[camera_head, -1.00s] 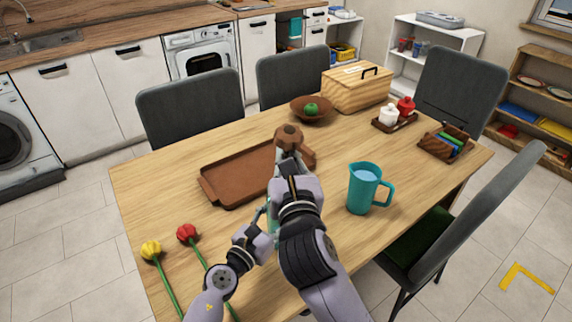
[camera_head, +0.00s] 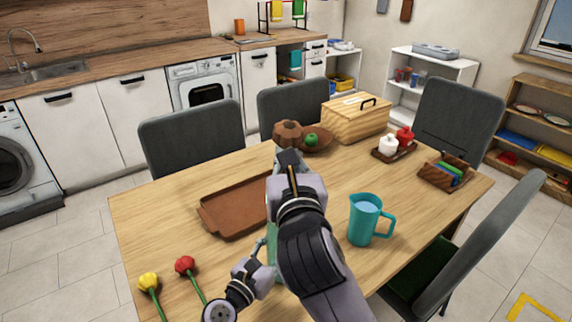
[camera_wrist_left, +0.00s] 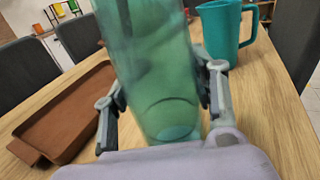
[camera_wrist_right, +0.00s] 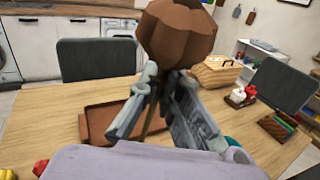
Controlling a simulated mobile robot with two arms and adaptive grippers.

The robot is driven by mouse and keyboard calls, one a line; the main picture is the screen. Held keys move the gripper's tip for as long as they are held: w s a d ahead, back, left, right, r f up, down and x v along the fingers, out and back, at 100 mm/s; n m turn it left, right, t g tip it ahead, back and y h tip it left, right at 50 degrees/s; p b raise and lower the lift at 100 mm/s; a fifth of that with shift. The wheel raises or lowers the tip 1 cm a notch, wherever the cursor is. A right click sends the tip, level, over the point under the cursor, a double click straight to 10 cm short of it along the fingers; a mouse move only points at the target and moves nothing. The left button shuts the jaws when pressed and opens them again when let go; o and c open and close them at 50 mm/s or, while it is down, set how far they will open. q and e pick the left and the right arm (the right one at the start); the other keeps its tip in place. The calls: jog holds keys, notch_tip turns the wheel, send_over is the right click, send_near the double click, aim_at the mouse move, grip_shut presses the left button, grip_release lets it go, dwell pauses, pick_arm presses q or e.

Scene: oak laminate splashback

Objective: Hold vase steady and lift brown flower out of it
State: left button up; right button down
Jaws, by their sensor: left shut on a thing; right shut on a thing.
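The brown flower (camera_head: 288,132) has a thick, lobed head. My right gripper (camera_head: 287,162) is shut on its stem just below the head; the right wrist view shows the brown head (camera_wrist_right: 178,35) above the fingers. The green translucent vase (camera_wrist_left: 155,75) stands upright on the table between the fingers of my left gripper (camera_wrist_left: 163,95), which is shut on it. In the head view, my right arm hides most of the vase (camera_head: 272,250). The lower end of the stem is hidden, so I cannot tell whether it is still inside the vase.
A brown tray (camera_head: 225,215) lies left of the vase, and a teal pitcher (camera_head: 362,222) stands to the right. Red (camera_head: 185,265) and yellow (camera_head: 149,283) flowers lie at the front left. A bowl (camera_head: 322,146) and wooden box (camera_head: 350,121) are behind.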

aim_at(289, 129)
jog(key=shift+r, duration=1.7)
jog(key=shift+s+d+r, duration=0.1)
jog(key=shift+s+r, duration=0.2)
jog(key=shift+r, duration=0.55)
jog(key=shift+s+d+r, duration=0.1)
jog(key=shift+s+r, duration=0.15)
jog(key=shift+r, duration=0.6)
pick_arm(q)
jog(key=o, duration=1.4)
jog(key=shift+s+a, duration=0.1)
